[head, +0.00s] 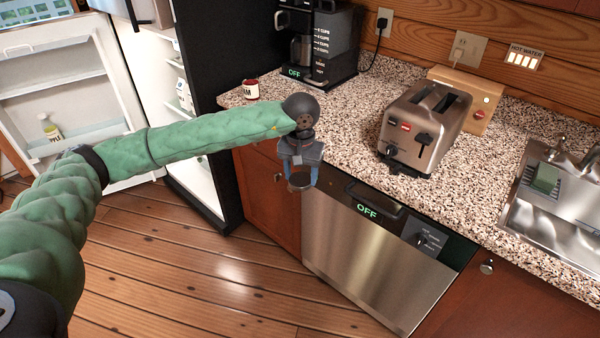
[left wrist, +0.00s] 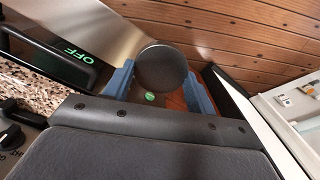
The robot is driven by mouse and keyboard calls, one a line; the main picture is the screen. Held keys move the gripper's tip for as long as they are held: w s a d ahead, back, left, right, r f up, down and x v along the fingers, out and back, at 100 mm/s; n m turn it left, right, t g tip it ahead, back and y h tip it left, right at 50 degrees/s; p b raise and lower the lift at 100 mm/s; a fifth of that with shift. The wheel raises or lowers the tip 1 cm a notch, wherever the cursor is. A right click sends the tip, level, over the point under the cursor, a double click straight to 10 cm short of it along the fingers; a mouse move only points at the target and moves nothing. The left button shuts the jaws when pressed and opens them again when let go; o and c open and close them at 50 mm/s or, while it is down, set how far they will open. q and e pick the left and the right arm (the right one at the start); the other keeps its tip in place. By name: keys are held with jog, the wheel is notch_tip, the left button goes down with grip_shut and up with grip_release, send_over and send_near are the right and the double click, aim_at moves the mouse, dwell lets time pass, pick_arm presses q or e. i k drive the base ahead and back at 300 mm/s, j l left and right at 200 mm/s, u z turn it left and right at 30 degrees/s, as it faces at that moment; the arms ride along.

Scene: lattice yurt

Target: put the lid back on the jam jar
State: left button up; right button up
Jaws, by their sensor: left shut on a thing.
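A small jam jar (head: 251,91) with a dark red body and a pale lettered label stands upright on the speckled counter, left of the coffee maker. My left gripper (head: 300,183) is shut on a dark round lid (head: 299,180), held in front of the counter's edge, to the right of the jar and nearer to me. In the left wrist view the lid (left wrist: 163,69) sits between the blue fingers (left wrist: 160,84). The jar is not in the left wrist view. My right gripper is not in view.
A coffee maker (head: 316,45) stands behind and right of the jar. A toaster (head: 425,127) and a sink (head: 560,205) are farther right. An open fridge (head: 190,70) is on the left. The dishwasher (head: 370,255) is shut. Counter between jar and toaster is clear.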

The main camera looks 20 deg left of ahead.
aim_at(250, 81)
jog(key=i+u, duration=0.1)
jog(key=u, duration=0.35)
jog(key=i+l+u, duration=0.1)
jog(key=u, duration=0.3)
